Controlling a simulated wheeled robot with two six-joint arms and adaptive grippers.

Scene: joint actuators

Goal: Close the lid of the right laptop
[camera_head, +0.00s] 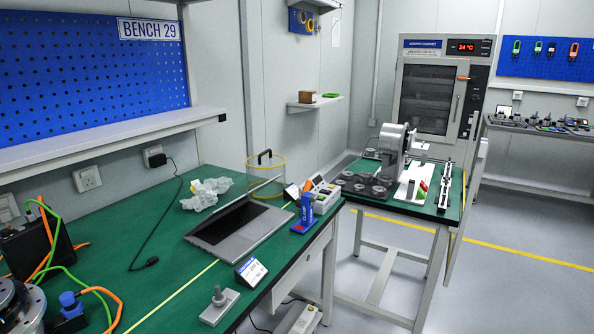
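A single grey laptop (258,234) lies on the green bench mat in the middle of the camera_head view. A dark panel shows along its left side and a plain grey surface on its right. Its lid does not stand upright; I cannot tell the exact lid angle. No second laptop is clearly visible. Neither of my grippers is in view.
Around the laptop are crumpled clear plastic (206,193), a clear yellow-rimmed container (267,178), a blue clamp stand (304,214), a small display sign (251,271) and a grey block with a knob (219,306). Cables and a metal actuator (14,305) lie at left.

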